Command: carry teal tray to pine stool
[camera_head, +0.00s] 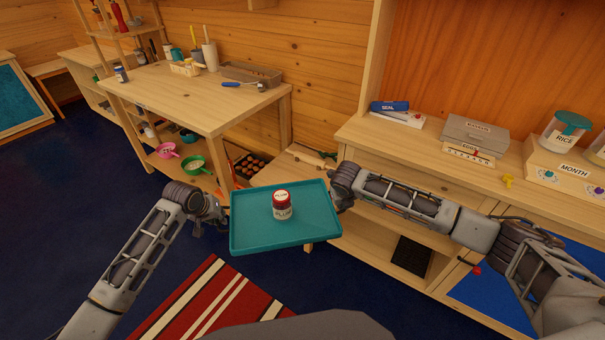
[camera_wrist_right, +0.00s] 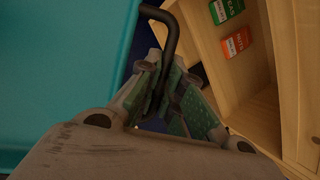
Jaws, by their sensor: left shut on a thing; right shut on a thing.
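The teal tray (camera_head: 260,238) is held level in the air in front of me, between my two grippers. A small jar (camera_head: 282,207) with a red-and-white lid and a label that seems to read PLUM stands upright on it. My left gripper (camera_head: 224,213) is shut at the tray's left edge; its grip is partly hidden. My right gripper (camera_head: 338,197) is at the right edge; in the right wrist view its fingers (camera_wrist_right: 165,88) are shut on the tray's dark handle (camera_wrist_right: 170,35). A low pine surface, perhaps the pine stool (camera_head: 278,172), is behind the tray, partly hidden.
A pine workbench (camera_head: 150,92) stands at the back left, with bowls on its lower shelf. A pine cabinet (camera_head: 365,140) with boxes and jars runs along the right, close to my right arm. A striped rug (camera_head: 215,305) lies on the dark blue floor, which is open at left.

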